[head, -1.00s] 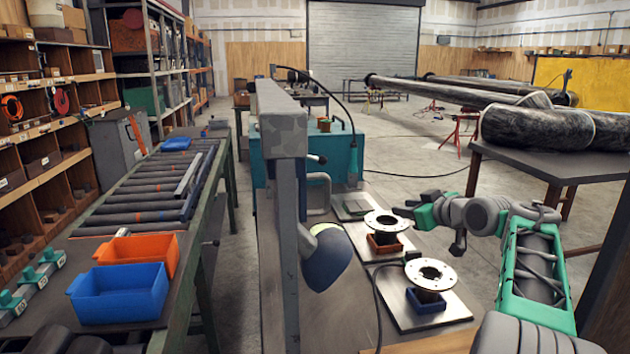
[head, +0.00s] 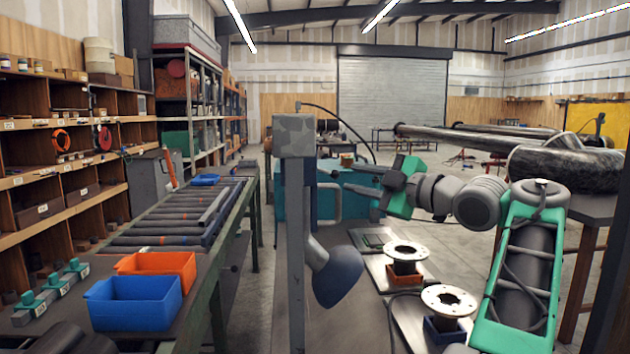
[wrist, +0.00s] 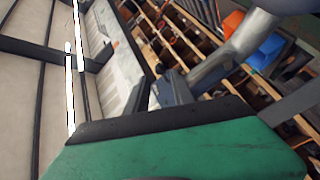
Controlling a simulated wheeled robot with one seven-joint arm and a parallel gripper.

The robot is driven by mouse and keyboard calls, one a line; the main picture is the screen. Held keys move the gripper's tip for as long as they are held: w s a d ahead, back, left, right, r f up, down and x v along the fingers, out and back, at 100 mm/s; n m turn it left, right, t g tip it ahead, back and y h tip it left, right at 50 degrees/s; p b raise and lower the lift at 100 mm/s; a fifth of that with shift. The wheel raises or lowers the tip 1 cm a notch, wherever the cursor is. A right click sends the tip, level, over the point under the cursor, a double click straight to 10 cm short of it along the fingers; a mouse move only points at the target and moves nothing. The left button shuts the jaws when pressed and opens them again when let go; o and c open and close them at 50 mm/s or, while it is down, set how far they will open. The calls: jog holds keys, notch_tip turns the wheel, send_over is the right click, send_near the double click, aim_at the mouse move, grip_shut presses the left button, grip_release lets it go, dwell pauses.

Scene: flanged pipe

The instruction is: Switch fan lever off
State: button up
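The fan looks to be the extraction unit with a grey upright post (head: 295,220) and a dark blue hood (head: 338,275) in the head view. A pale U-shaped handle (head: 330,203) sits just right of the post. I cannot clearly make out the fan lever or its position; a small dark part near the post partly overlaps my fingers. My gripper (head: 352,182) is raised right of the post, its fingers pointing left towards it. Whether they touch anything is unclear. In the wrist view my green gripper body fills the bottom, and the finger opening cannot be judged.
A roller conveyor (head: 180,215) with a blue bin (head: 135,302) and an orange bin (head: 160,266) is at left. A teal cabinet (head: 355,190) stands behind the post.

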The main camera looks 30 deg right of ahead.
aim_at(339, 176)
jog(key=x, duration=0.7)
jog(key=shift+p, duration=0.3)
grip_shut()
jog(key=shift+f, duration=0.1)
